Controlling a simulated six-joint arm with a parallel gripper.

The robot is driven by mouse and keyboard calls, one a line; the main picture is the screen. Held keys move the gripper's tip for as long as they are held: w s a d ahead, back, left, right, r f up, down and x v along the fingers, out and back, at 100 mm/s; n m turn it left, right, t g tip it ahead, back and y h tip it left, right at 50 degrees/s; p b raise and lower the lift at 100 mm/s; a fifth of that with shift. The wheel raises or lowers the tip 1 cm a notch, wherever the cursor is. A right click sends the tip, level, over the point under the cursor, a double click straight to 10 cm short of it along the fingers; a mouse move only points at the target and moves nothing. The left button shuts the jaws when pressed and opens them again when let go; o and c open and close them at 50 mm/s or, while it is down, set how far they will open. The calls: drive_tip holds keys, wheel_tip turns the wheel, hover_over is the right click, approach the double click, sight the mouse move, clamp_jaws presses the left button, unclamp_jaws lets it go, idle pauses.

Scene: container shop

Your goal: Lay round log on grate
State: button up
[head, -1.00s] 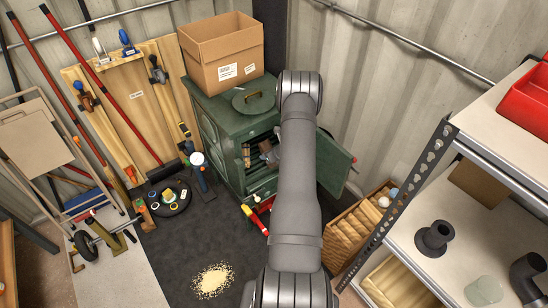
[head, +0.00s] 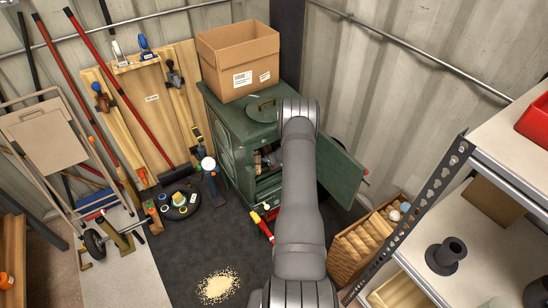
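The green stove (head: 228,140) stands at the back, its door (head: 343,170) swung open to the right. Its opening is partly visible to the left of my arm. Small brownish pieces (head: 258,161) show inside it; I cannot tell whether one is the round log. The grate is not distinguishable. My arm reaches across the stove's front, and my gripper is hidden behind it, so its fingers and anything in them cannot be seen. Light wood logs (head: 362,240) lie in a crate (head: 345,268) to the right of my arm.
A cardboard box (head: 238,60) and a round lid (head: 262,110) sit on the stove. A red-handled tool (head: 264,228) lies before it. A metal shelf (head: 415,190) stands close on the right. Pellets (head: 217,287) are spilled on the dark floor mat, front left.

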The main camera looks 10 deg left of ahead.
drive_tip(key=shift+f, duration=0.2)
drive_tip(key=o, duration=1.2)
drive_tip(key=shift+d, duration=0.15)
drive_tip(key=shift+s+d+r, duration=0.15)
drive_tip(key=shift+s+r, duration=0.05)
drive_tip(key=shift+r, duration=0.15)
drive_tip(key=s+d, duration=0.8)
drive_tip(key=shift+s+d+r, duration=0.1)
drive_tip(key=shift+s+d, duration=0.2)
drive_tip(key=shift+s, duration=0.05)
drive_tip(key=shift+w+a, duration=0.1)
